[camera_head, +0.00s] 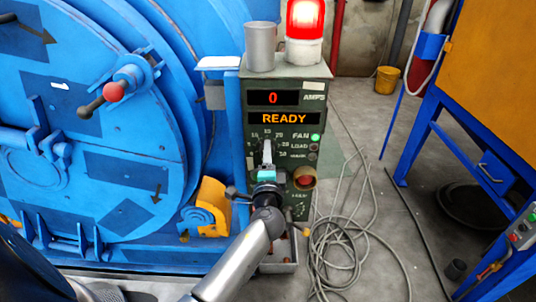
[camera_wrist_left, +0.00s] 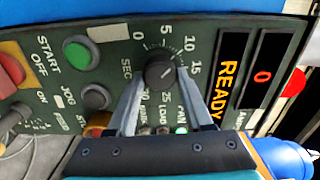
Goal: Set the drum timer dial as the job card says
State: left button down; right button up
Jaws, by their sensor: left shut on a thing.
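The timer dial (camera_wrist_left: 160,73) is a dark round knob on the grey-green control panel (camera_wrist_left: 112,60), with a scale marked 0, 5, 10, 15, 25 and 30 and the word SEC. My left gripper (camera_wrist_left: 160,78) is shut on the dial, one finger on each side. In the head view my left gripper (camera_head: 267,158) reaches up the panel face and covers most of the dial. The pointer's exact setting is too small to tell. The panel display (camera_head: 274,118) reads READY, with a red 0 above it. No readable job card shows. My right gripper is not in view.
A lit red beacon (camera_head: 305,20) and a grey metal cup (camera_head: 261,45) stand on the panel. The green START button (camera_wrist_left: 82,52) is near the dial. The big blue drum (camera_head: 90,130) is at left. Loose cable (camera_head: 350,235) lies on the floor at right.

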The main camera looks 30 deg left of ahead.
pick_arm(q)
jog(key=shift+r+m, duration=0.1)
jog(key=shift+m, duration=0.4)
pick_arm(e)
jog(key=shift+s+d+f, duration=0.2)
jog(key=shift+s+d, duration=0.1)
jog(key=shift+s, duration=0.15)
pick_arm(q)
jog(key=shift+c, duration=1.6)
grip_release()
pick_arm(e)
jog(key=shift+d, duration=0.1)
pick_arm(q)
jog(key=v, duration=1.5)
jog(key=shift+p, duration=0.35)
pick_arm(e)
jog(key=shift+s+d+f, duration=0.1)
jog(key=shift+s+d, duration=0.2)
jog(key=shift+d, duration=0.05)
pick_arm(q)
jog(key=shift+d, duration=0.1)
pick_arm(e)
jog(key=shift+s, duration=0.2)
